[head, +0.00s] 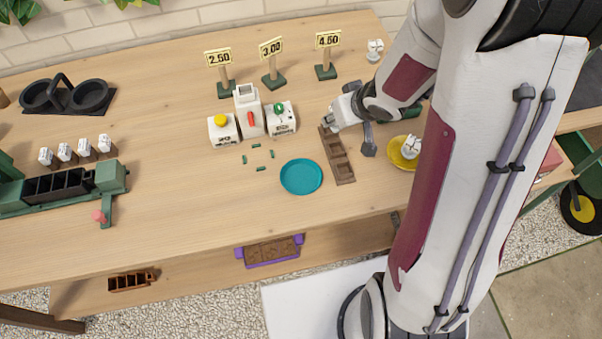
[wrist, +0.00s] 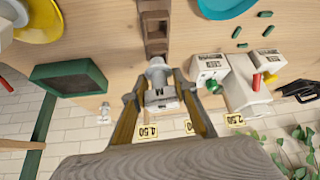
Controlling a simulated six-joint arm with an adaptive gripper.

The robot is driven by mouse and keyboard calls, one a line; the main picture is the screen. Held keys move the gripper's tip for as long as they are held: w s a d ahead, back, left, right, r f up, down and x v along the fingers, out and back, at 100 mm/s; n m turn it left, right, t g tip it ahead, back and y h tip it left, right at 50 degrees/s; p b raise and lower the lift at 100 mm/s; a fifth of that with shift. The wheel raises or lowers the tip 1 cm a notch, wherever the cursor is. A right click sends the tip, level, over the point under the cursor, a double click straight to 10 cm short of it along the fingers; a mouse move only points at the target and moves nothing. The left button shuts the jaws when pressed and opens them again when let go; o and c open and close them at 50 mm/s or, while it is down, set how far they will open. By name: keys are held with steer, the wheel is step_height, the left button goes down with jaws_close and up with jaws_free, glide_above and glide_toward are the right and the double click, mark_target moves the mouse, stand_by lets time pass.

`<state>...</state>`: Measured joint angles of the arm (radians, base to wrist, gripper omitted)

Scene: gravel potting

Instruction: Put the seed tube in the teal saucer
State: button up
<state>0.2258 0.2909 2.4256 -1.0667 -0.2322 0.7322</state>
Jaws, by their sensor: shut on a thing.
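The seed tube (wrist: 158,80), pale grey with a white label, is between the fingers of my gripper (wrist: 163,104) in the wrist view. My gripper (head: 334,119) is shut on it at the far end of a brown slotted tray (head: 338,158). I cannot tell whether the tube's lower end is still in the tray or clear of it. In the head view the tube is mostly hidden by the fingers. The teal saucer (head: 302,177) lies empty just left of the tray; its edge also shows in the wrist view (wrist: 228,6).
A yellow saucer (head: 393,155) holding a white-topped item (head: 411,147) is right of the tray, beside my arm. White dispensers (head: 249,110) and price signs (head: 272,62) stand behind the teal saucer. Small green pieces (head: 256,146) lie near it.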

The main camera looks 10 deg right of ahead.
steer(key=shift+w+a+r+n+y, duration=0.25)
steer(key=shift+w+a+r+n, duration=0.2)
steer(key=shift+w+a, duration=0.15)
steer(key=shift+w+a+r+n+y, duration=0.25)
steer(key=shift+w+a+r+n, duration=0.2)
steer(key=shift+w+a, duration=0.1)
steer(key=s+a+r+n+g+y, duration=0.1)
steer(key=a+r+n+g+y, duration=0.25)
steer(key=a+n, duration=0.4)
steer(key=s+a+n+g+y, duration=0.1)
steer(key=s+n+g, duration=0.2)
steer(key=s+n, duration=0.3)
steer(key=s, duration=0.3)
steer(key=shift+s+f, duration=0.3)
glide_toward(289, 180)
steer(key=shift+a+r, duration=0.2)
steer(key=shift+a, duration=0.95)
steer(key=shift+f, duration=1.9)
